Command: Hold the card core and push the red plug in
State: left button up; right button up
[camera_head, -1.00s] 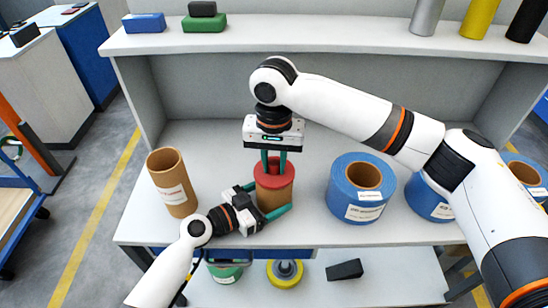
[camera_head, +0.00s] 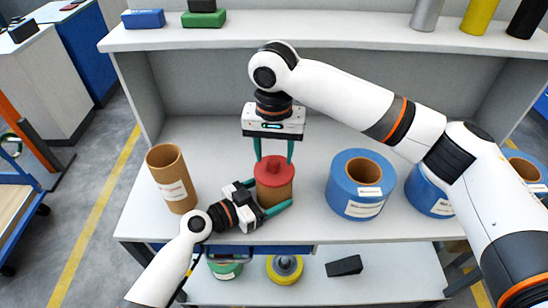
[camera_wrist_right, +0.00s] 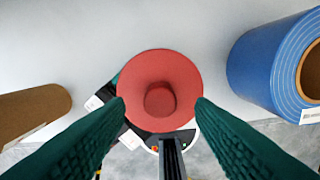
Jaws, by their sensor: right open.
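The brown card core (camera_head: 274,199) stands upright near the shelf's front edge. The red plug (camera_head: 274,176) sits on its top end, with its wide flange covering the core's opening and its knob upward. The plug fills the middle of the right wrist view (camera_wrist_right: 160,75). My left gripper (camera_head: 268,198) has its green fingers around the lower part of the core, one passing along the front; the other is mostly hidden. My right gripper (camera_head: 274,160) is above the plug, pointing down, its fingers apart on either side of the knob and not touching it.
Another brown tube (camera_head: 172,180) stands at the left. A blue coil (camera_head: 361,185) stands to the right, with another partly behind my right arm. Blue and green boxes (camera_head: 203,18) sit on the upper shelf. The worktop behind the core is clear.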

aim_at(274, 162)
notch_tip(274, 162, up, 9)
jog(key=shift+r, duration=0.2)
dwell(0.3)
pick_arm(q)
jog(key=o, duration=0.7)
jog(key=shift+o, duration=0.2)
